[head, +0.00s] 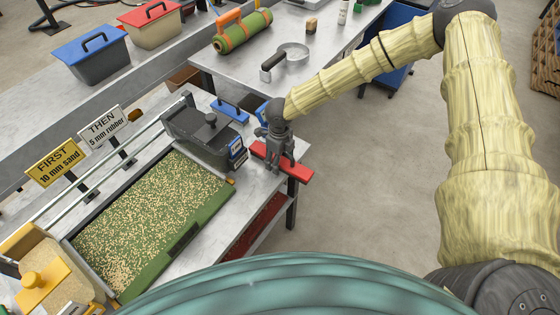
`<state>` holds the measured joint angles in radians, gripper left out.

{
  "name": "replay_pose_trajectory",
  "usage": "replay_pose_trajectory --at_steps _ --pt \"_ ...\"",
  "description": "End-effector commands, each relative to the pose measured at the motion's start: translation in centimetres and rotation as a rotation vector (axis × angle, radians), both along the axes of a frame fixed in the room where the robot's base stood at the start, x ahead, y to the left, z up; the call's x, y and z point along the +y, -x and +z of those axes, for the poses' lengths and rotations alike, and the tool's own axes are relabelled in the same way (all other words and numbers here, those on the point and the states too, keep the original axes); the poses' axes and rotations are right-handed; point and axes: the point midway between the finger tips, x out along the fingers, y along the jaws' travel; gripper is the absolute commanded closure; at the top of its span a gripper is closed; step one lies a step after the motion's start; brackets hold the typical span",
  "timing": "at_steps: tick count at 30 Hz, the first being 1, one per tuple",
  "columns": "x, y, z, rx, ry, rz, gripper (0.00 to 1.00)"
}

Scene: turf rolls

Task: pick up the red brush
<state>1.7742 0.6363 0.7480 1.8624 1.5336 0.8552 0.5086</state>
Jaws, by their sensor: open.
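The red brush (295,174) lies at the right end of the near metal bench, by its corner. It is a long red bar, and its right part reaches the bench edge. My gripper (279,168) is directly over the brush, pointing down, with its fingers apart at the brush's middle. The fingers hide part of the brush. I cannot tell whether the fingertips touch it.
A dark hopper box (205,135) and a blue-handled tool (230,110) stand left of my gripper. A green turf tray with pale grains (150,215) fills the bench's left. A second table (320,60) behind holds a metal ring tool (288,58) and a green roll (243,32).

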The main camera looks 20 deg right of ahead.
Motion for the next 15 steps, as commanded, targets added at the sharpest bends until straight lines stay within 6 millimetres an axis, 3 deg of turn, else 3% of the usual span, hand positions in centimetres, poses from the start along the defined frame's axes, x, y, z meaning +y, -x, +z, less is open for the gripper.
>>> replay_pose_trajectory --at_steps 3,11,15 --pt "0.01 0.01 0.0 0.0 0.0 0.0 0.34" --pt "0.01 0.01 0.02 0.0 0.0 0.0 0.81" --pt "0.03 -0.02 0.06 0.0 0.0 0.0 0.85"
